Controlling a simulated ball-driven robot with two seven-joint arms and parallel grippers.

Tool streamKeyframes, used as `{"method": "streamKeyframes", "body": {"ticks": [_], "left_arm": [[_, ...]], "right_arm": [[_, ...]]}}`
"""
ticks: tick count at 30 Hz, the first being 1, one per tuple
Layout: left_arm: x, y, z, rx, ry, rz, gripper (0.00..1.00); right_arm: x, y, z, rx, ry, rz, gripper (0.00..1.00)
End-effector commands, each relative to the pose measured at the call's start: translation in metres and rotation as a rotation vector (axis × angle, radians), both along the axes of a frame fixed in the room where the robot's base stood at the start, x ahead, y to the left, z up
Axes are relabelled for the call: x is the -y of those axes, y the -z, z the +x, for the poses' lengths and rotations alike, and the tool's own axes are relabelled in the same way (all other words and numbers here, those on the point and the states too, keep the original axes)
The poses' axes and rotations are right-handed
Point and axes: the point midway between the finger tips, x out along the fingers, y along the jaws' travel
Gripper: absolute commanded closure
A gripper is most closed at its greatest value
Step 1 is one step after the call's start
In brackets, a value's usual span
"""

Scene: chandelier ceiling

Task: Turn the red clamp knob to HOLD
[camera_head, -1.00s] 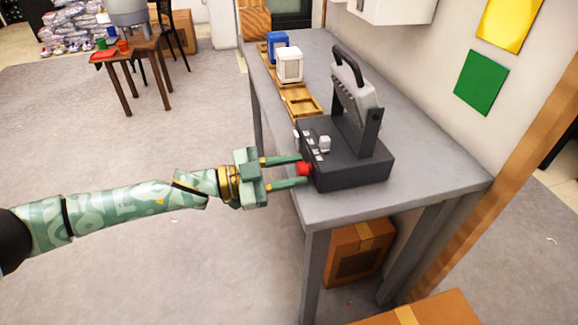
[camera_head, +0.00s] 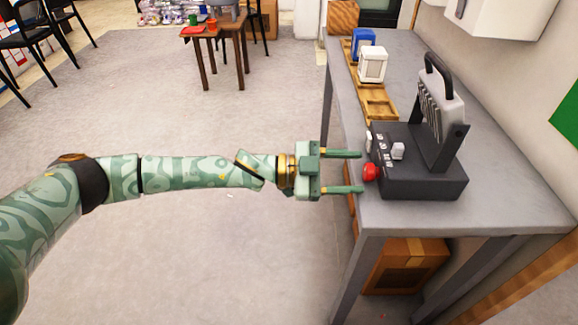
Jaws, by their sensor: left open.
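The red clamp knob (camera_head: 370,172) is on the near left side of a dark grey clamp device (camera_head: 425,187), which stands on the grey workbench (camera_head: 490,218). My left gripper (camera_head: 361,171) comes in from the left with its two fingers spread. The knob is just past the fingertips, in line with the gap between them, and I see no finger touching it. The labels on the device are too small to read, so I cannot tell the knob's setting. My right gripper is out of view.
A white knob (camera_head: 398,151) and a tall part with a black handle (camera_head: 434,68) are on the device. A wooden tray (camera_head: 380,103) with a white block (camera_head: 373,64) and a blue block (camera_head: 362,40) lies behind.

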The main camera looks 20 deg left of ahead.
Motion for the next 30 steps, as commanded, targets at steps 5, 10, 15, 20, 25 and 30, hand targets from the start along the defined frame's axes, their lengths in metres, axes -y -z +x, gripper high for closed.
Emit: {"method": "streamKeyframes", "body": {"ticks": [5, 10, 15, 20, 25, 30], "left_arm": [[-0.044, -0.006, -0.018, 0.004, -0.004, 0.004, 0.46], [-0.086, -0.005, -0.036, 0.002, -0.004, 0.004, 0.46], [-0.118, -0.002, -0.049, 0.002, -0.002, 0.003, 0.46], [-0.132, -0.001, -0.055, 0.002, -0.001, 0.0, 0.46], [-0.135, 0.0, -0.056, 0.003, 0.0, 0.001, 0.46], [-0.135, 0.0, -0.056, 0.002, 0.0, 0.001, 0.46]], "right_arm": [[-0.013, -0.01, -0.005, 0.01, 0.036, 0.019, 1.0], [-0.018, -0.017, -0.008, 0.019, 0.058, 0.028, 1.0], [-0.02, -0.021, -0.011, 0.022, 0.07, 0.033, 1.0], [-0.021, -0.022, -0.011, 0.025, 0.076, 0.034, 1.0], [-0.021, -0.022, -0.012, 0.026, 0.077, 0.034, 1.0], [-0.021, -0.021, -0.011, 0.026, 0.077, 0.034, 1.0]]}}
